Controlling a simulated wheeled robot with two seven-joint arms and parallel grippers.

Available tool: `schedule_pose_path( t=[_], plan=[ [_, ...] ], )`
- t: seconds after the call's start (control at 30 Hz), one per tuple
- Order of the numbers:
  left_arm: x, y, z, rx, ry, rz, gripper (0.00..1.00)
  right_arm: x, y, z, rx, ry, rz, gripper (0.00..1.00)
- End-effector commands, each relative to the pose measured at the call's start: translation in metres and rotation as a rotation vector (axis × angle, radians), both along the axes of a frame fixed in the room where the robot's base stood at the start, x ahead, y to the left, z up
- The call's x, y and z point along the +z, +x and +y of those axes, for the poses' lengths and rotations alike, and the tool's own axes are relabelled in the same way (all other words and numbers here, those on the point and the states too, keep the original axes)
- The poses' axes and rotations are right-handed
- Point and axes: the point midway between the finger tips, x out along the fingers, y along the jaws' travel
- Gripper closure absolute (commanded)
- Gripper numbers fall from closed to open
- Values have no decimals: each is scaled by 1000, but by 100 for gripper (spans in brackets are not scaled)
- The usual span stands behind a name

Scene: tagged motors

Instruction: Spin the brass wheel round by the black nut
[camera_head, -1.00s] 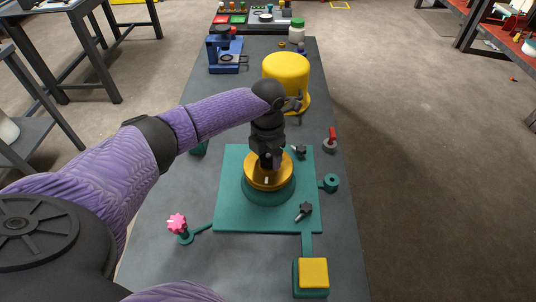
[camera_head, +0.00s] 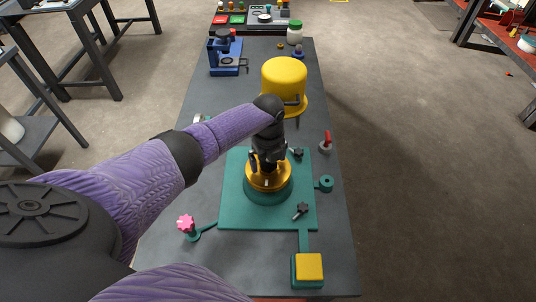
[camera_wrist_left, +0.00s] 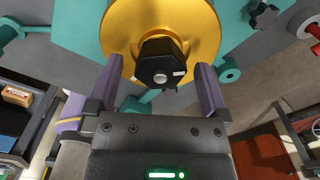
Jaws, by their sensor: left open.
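The brass wheel (camera_head: 255,181) lies flat on a round green base on a green plate (camera_head: 235,205) in the head view. My left gripper (camera_head: 268,164) points down over the wheel. In the left wrist view the wheel (camera_wrist_left: 125,30) fills the top, with the black nut (camera_wrist_left: 160,62) standing at its middle. The left gripper's two purple-grey fingers (camera_wrist_left: 160,66) are apart, one on each side of the nut, with a gap showing on both sides. In the head view the gripper hides the nut. My right gripper is not in view.
Black-knobbed clamps (camera_head: 301,210) sit on the plate near the wheel. A pink knob (camera_head: 186,223), a yellow block (camera_head: 309,267), a green ring (camera_head: 325,183) and a red-handled part (camera_head: 325,141) surround it. A yellow dome (camera_head: 284,82) stands behind.

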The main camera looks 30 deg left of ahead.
Motion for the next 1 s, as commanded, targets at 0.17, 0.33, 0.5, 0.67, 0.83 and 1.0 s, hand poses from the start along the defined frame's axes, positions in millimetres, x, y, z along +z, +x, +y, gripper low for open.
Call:
schedule_pose_path(
  t=[0.17,0.33,0.5,0.67,0.83,1.0],
  plan=[
    [0,0,0,-3,0,0,28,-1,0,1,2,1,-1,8],
    [0,0,0,-4,0,0,64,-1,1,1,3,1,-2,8],
    [-2,0,0,-117,1,0,74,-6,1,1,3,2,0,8],
    [-3,0,1,-525,2,-1,76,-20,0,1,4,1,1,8],
    [0,0,0,-543,1,-1,2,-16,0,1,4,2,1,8],
    [0,0,0,-541,0,-1,0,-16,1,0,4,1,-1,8]
  ],
)
